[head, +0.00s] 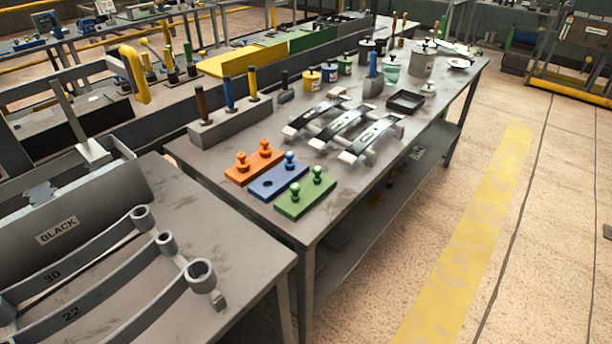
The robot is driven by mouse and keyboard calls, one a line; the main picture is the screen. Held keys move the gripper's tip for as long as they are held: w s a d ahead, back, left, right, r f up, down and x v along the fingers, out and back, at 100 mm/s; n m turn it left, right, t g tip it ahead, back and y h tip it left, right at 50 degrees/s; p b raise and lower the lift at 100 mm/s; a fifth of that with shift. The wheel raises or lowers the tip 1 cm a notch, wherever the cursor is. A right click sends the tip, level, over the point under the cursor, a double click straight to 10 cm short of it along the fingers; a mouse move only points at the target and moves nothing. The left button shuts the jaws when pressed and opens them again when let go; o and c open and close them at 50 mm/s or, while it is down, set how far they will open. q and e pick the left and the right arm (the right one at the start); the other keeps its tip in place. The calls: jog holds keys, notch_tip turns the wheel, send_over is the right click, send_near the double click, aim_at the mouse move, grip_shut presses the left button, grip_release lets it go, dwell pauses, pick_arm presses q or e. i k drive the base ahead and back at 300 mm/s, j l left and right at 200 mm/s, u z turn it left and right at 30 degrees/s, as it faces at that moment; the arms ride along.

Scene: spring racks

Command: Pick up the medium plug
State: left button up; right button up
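Three plug blocks lie side by side on the near end of the grey workbench. The orange block (236,175) holds two orange plugs, one (241,161) at left and one (265,147) at right. The blue block (279,184) is in the middle, with one blue plug (290,160) at its right and an open hole at its left. The green block (298,208) holds two green plugs, one (295,193) at left and one (318,174) at right. Size differences between the plugs are hard to tell, and no label marks a medium one. Neither gripper is in view.
Behind the blocks stands a grey holder (228,132) with upright handled tools. Three leaf-spring pieces (343,127) and a black tray (405,101) lie farther along the bench (353,185). A nearer table (235,262) carries curved springs. Open floor (400,235) lies to the right.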

aim_at(289, 164)
jog(key=i+l+u, duration=0.15)
jog(key=u, duration=0.25)
jog(key=i+l+u, duration=0.1)
jog(key=l+u, duration=0.35)
jog(key=j, duration=0.1)
